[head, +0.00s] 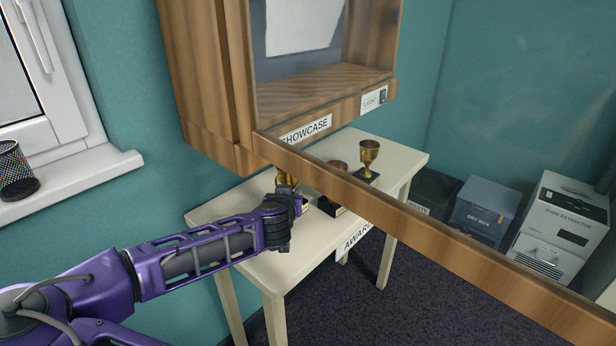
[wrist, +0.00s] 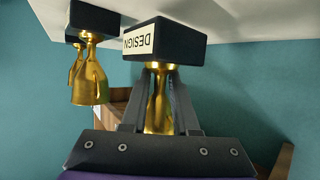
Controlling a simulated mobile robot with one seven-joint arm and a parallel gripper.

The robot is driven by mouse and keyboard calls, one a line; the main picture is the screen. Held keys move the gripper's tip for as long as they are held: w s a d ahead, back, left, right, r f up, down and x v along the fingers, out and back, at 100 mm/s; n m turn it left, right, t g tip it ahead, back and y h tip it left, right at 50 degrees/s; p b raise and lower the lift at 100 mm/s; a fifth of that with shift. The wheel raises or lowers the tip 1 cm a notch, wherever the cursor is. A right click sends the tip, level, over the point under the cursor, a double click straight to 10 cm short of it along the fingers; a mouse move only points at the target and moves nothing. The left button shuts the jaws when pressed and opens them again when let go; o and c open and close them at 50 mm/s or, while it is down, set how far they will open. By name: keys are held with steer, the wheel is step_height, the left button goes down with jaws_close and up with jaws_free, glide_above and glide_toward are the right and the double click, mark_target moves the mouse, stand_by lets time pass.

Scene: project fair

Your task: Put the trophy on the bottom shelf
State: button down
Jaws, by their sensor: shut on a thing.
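My gripper (head: 287,190) is at the left part of the white table, shut on a gold trophy (head: 282,178) that it partly hides. In the wrist view, which is upside down, the fingers (wrist: 160,78) close around the gold stem of this trophy (wrist: 158,105). Its black base (wrist: 180,42) carries a DESIGN label and is at or very close to the tabletop; I cannot tell if it touches. The wooden showcase (head: 205,95) hangs on the wall above the table. Its lowest visible shelf surface (head: 320,85) looks bare. Upper shelves are out of view.
The showcase door stands open, its wooden bottom rail (head: 440,230) crossing in front of the table (head: 400,150). Another gold trophy (head: 369,155) stands at the table's right; one between is partly hidden by the rail. A window sill (head: 90,178) is left. Boxes (head: 484,207) stand on the floor right.

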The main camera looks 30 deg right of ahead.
steer(key=w+d, duration=0.2)
steer(key=w, duration=0.1)
steer(key=w+d, duration=0.3)
steer(key=w, duration=0.1)
steer(key=w+d, duration=0.2)
steer(key=w, duration=0.2)
steer(key=shift+w+d, duration=0.1)
steer(key=shift+d, duration=0.3)
steer(key=shift+w+d, duration=0.35)
steer(key=shift+w, duration=0.1)
step_height(320, 180, down, 4)
steer(key=shift+s+a+r, duration=0.1)
steer(key=shift+r, duration=0.15)
steer(key=c, duration=0.7)
jaws_free()
steer(key=v, duration=1.1)
steer(key=shift+s+a+r, duration=0.1)
steer(key=shift+a, duration=0.05)
steer(key=shift+o, duration=0.5)
steer(key=shift+s+a+r, duration=0.15)
steer(key=shift+s, duration=0.15)
